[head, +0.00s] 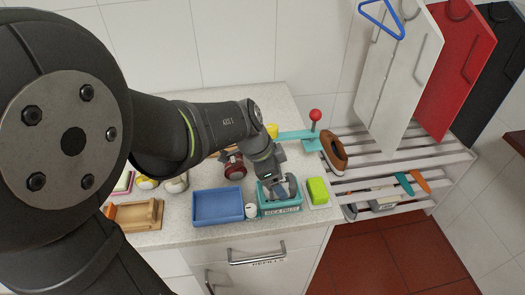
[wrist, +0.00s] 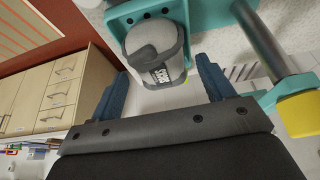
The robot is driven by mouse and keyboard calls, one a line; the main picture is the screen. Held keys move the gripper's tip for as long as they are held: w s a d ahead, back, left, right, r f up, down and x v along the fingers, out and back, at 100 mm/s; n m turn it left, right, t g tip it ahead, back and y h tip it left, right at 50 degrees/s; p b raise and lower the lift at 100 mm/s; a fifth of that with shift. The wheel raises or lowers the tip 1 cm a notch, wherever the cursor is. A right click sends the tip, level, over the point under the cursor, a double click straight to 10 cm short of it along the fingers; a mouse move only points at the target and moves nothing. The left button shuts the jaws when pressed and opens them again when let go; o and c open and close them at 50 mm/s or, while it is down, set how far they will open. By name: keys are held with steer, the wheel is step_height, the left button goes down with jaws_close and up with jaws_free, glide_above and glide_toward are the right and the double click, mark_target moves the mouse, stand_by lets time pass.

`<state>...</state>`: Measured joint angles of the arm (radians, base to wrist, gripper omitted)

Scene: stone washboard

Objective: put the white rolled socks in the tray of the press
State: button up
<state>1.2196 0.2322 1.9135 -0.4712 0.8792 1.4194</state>
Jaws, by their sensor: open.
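The rolled socks (wrist: 150,52) are a whitish-grey roll with a dark grey printed band. In the wrist view they lie at the teal tray (wrist: 116,22) of the press, within its rim, between my fingertips. My gripper (wrist: 163,68) is open, with one blue finger on each side of the roll and a visible gap at both sides. In the head view my gripper (head: 279,190) points down over the teal sock press (head: 282,211), and its fingers hide most of the tray's inside. I cannot tell whether the roll rests on the tray floor.
A blue tray (head: 218,206) stands left and a green block (head: 318,190) on a white dish right. Drawers (head: 250,262) are below the counter.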

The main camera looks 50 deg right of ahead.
steer(key=v, duration=1.5)
steer(key=shift+r, duration=0.2)
steer(key=x, duration=1.7)
steer(key=shift+f, duration=0.2)
steer(key=shift+r, duration=0.35)
steer(key=shift+f, duration=0.15)
